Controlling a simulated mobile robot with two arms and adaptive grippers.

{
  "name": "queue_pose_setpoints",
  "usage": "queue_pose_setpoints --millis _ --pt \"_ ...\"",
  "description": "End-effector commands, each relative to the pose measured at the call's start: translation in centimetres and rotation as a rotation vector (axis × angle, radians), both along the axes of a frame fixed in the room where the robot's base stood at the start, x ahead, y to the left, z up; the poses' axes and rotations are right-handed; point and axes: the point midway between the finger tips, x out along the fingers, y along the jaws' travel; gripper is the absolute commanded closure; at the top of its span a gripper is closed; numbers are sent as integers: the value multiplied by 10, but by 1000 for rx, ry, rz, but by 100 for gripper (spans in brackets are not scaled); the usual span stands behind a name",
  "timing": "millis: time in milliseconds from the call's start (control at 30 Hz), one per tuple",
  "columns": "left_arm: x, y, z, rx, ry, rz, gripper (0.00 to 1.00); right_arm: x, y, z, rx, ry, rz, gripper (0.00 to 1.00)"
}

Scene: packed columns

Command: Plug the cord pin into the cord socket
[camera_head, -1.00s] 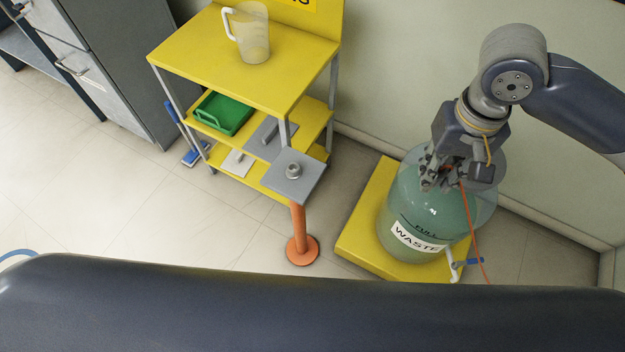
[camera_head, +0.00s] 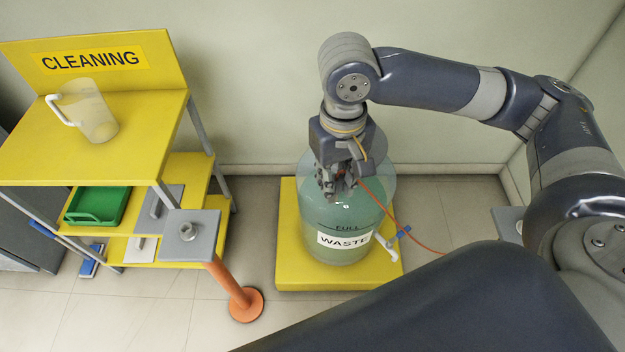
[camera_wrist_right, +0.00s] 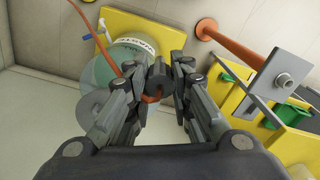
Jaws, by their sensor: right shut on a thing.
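The cord socket (camera_head: 188,232) is a grey ring on a square grey plate, on top of an orange post at lower left. It also shows at upper right in the wrist view (camera_wrist_right: 284,80). My right gripper (camera_head: 338,188) is above the green waste bottle, to the right of the socket and apart from it. It is shut on the cord pin (camera_wrist_right: 160,77), a dark cylinder between the fingertips in the wrist view. The fingers mostly hide the pin in the head view. The orange cord (camera_head: 405,230) runs from the gripper to the lower right. My left gripper is not in view.
The green waste bottle (camera_head: 343,222) stands on a yellow base (camera_head: 290,262) beneath the gripper. A yellow cleaning cart (camera_head: 140,165) at left carries a clear jug (camera_head: 92,112) and a green tray (camera_head: 97,207). Another grey plate (camera_head: 508,224) shows partly beside my right arm.

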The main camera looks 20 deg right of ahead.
Motion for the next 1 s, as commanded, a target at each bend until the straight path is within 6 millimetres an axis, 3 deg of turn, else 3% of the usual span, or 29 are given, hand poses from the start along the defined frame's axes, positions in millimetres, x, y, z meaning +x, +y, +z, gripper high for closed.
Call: queue_pose_setpoints --millis 167,267,600,800,1000 --pt "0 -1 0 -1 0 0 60 27 32 -4 2 0 -16 100" --pt "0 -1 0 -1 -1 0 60 49 61 -7 2 0 -30 100" --pt "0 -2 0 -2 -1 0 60 104 179 -22 0 0 -81 100" --pt "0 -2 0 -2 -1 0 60 116 248 -28 0 -1 -102 100" --pt "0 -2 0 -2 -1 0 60 116 292 -31 -1 -2 -115 100"
